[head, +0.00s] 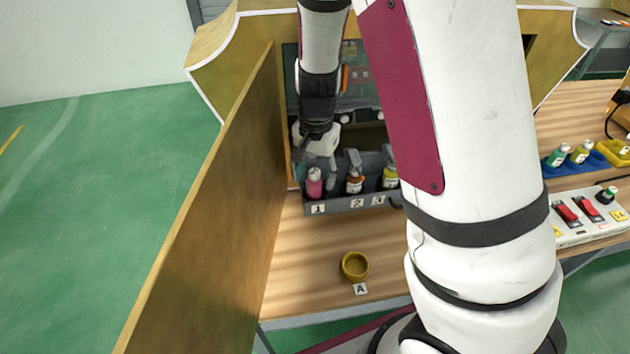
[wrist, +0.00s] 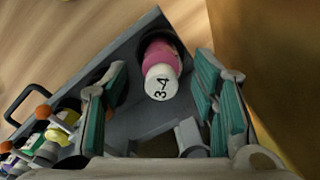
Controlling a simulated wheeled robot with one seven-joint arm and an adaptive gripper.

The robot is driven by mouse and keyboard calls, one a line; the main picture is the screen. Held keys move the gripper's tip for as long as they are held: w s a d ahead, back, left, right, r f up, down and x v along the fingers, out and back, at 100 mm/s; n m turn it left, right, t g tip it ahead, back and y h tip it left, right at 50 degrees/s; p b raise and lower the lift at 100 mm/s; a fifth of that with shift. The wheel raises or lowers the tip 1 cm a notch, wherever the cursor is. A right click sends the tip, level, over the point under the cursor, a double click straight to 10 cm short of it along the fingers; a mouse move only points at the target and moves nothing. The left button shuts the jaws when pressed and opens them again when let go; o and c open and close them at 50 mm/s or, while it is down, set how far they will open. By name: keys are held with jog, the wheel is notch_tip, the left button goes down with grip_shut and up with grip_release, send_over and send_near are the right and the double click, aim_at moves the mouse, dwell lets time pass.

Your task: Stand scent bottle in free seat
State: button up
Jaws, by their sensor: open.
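A pink scent bottle (head: 314,184) stands in the slot labelled 1 of a grey rack (head: 345,203). In the wrist view the bottle's white cap (wrist: 161,83) reads "3-4". My gripper (head: 318,163) is at that slot; in the wrist view its teal-padded fingers (wrist: 160,105) are open, one to each side of the cap and apart from it. An orange-brown bottle (head: 355,184) stands at label 2 and a yellow one (head: 390,178) at label 3. An empty yellow ring-shaped seat (head: 354,266) lies on the wooden table by label A.
A tall wooden panel (head: 215,200) stands close left of the rack. At the right, green and yellow bottles stand in a blue holder (head: 590,161), near a white panel with red switches (head: 567,215). The table around the ring seat is clear.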

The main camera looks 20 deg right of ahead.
notch_tip(320, 180, up, 9)
jog(key=shift+s+p, duration=0.15)
jog(key=shift+p, duration=0.4)
jog(key=s+r+n+t+y, duration=0.1)
jog(key=s+r+n, duration=0.3)
jog(key=s+r, duration=0.7)
jog(key=s+r+n+t, duration=0.1)
jog(key=s+n, duration=0.1)
jog(key=s, duration=0.4)
jog(key=s+r+n+t+h, duration=0.1)
jog(key=s+r+n, duration=0.1)
jog(key=s, duration=0.5)
jog(key=shift+s+r+n, duration=0.25)
jog(key=shift+s+n, duration=0.05)
jog(key=shift+n, duration=0.4)
jog(key=shift+d+r, duration=0.1)
notch_tip(320, 180, up, 3)
jog(key=shift+r+t+p, duration=0.1)
jog(key=shift+t+p, duration=0.4)
jog(key=shift+p, duration=0.75)
